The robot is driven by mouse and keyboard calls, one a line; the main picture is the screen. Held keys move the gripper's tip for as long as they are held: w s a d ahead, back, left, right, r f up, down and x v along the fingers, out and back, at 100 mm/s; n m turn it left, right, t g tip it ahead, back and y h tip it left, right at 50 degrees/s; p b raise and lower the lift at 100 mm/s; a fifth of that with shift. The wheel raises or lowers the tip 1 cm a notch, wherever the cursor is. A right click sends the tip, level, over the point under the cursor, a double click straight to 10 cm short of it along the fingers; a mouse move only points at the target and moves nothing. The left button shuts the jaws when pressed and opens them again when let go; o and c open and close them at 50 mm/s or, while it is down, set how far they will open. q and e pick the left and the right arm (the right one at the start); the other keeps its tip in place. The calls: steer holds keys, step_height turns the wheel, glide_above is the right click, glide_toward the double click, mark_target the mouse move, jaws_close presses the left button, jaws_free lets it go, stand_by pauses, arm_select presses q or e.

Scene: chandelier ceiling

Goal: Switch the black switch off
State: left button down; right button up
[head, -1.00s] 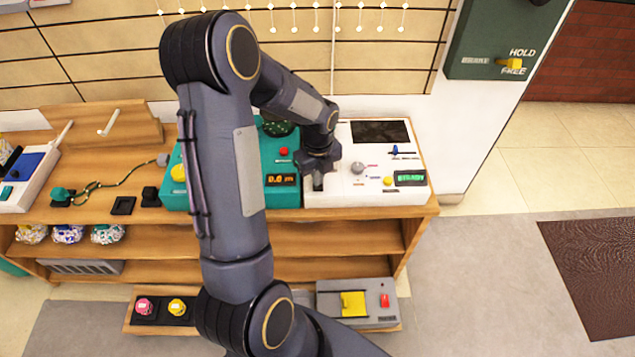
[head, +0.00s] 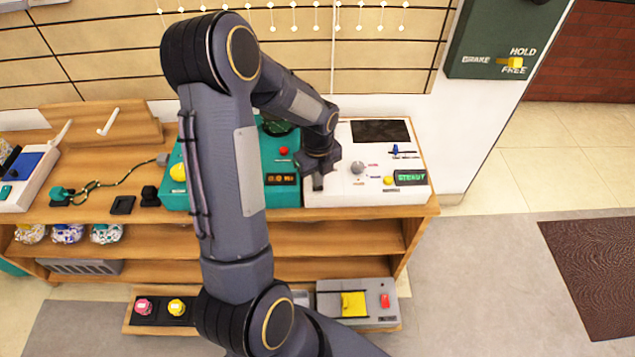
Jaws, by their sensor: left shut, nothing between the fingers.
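My left gripper (head: 318,182) points down at the left part of the white console (head: 350,190) on the wooden bench. Its fingers are together with nothing seen between them. I cannot clearly make out a black switch; the spot right under the fingertips is covered by the gripper, and I cannot tell whether they touch anything there. The white console also has a grey round knob (head: 357,168), a yellow button (head: 388,180), a blue lever (head: 395,150) and a green-lit display (head: 410,177). My right gripper is out of view.
A teal console (head: 283,196) with a red button (head: 284,151) stands left of the white one, partly behind my arm. A dark green wall box (head: 490,40) with a yellow lever is at upper right. A grey box (head: 330,300) sits low in front.

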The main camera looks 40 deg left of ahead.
arm_select(q)
steer(key=shift+f+b, duration=0.4)
steer(key=shift+f, duration=0.25)
steer(key=shift+r, duration=0.1)
step_height(320, 180, up, 7)
steer(key=p, duration=0.6)
stand_by(0.3)
stand_by(0.4)
steer(key=s+d+r+n+t+h+p, duration=0.1)
steer(key=s+d+r+n+t+h, duration=0.1)
steer(key=s+d+r+n, duration=0.5)
steer(key=s+d+r+n+t+h+p, duration=0.1)
steer(key=s+d+r+n+t+p, duration=0.1)
steer(key=s+d+r+n, duration=0.5)
steer(key=s+r+n+t, duration=0.1)
steer(key=s+r+n, duration=0.3)
steer(key=n, duration=0.5)
step_height(320, 180, up, 2)
steer(key=shift+s+d+n+t+h, duration=0.3)
steer(key=shift+s+d+h, duration=0.05)
steer(key=shift+d+h, duration=0.05)
